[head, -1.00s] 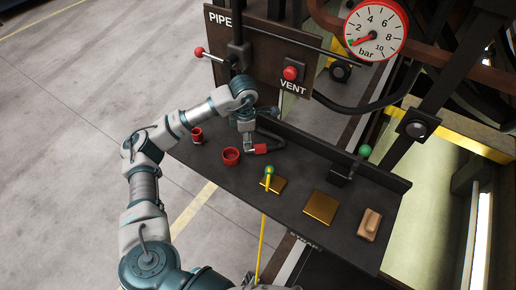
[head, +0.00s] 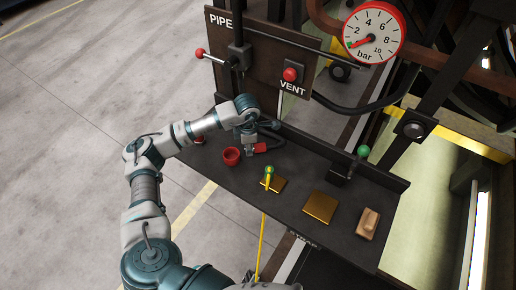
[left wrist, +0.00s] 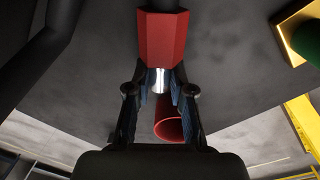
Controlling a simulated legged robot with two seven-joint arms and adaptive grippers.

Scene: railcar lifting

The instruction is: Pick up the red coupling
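The red coupling (head: 260,148) lies on the dark shelf, at the end of a black hose. In the left wrist view it is a red faceted block (left wrist: 163,40) with a bright metal tip pointing between my fingers. My left gripper (head: 249,151) is low over the shelf, just left of the coupling. In the left wrist view its two fingers (left wrist: 160,92) stand apart, the metal tip between or just beyond them; I cannot tell whether they touch it.
A red cup (head: 231,156) stands close left of the gripper; another red piece (head: 199,140) is mostly behind my arm. The VENT panel (head: 265,55) rises behind.

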